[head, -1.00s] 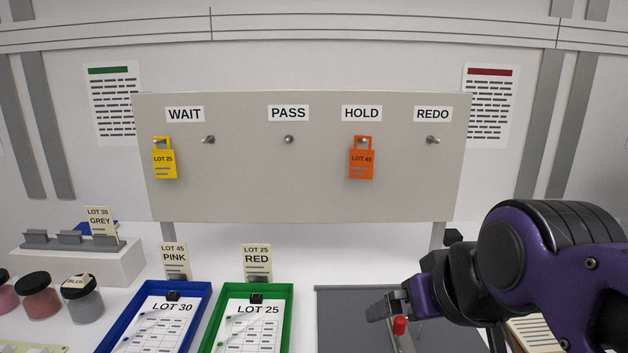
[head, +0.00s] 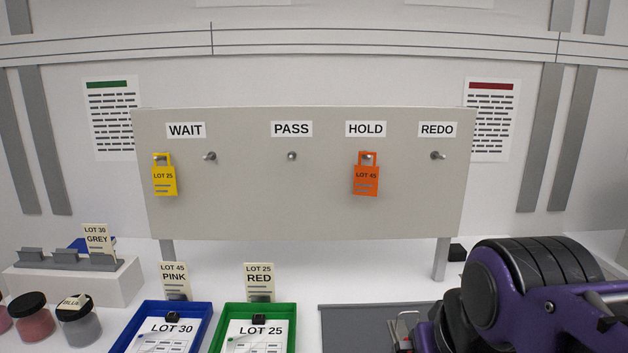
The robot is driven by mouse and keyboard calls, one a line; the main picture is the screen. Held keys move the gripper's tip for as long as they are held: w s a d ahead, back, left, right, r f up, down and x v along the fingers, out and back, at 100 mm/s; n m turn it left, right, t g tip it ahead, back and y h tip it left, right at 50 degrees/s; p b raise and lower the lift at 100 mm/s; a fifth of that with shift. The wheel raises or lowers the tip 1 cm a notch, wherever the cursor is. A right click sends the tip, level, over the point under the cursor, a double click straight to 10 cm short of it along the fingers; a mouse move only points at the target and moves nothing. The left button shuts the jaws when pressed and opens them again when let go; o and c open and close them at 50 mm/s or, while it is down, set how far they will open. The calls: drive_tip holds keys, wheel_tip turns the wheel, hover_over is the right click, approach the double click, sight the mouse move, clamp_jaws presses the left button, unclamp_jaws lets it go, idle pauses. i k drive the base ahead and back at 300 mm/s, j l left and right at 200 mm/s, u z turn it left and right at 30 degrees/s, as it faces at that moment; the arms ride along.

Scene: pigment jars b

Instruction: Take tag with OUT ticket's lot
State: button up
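A yellow tag (head: 164,179) reading LOT 25 hangs at the left of the board, under WAIT. An orange tag (head: 366,180) reading LOT 45 hangs on the HOLD peg, slightly tilted. Tickets stand below: LOT 45 PINK (head: 174,280) behind the blue tray, LOT 25 RED (head: 259,280) behind the green tray, and LOT 30 GREY (head: 96,239) in the rack at left. I see no OUT label. My arm is at the lower right, below the board and away from both tags. My gripper's fingers are not visible now.
The board (head: 220,218) has bare pegs at WAIT, PASS (head: 291,156) and REDO (head: 438,155). The blue tray (head: 205,312) holds a LOT 30 sheet and the green tray (head: 289,318) a LOT 25 sheet. Jars (head: 78,325) stand at left. A grey mat (head: 350,325) lies at right.

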sight(164, 181)
drive_tip(key=j, duration=1.3)
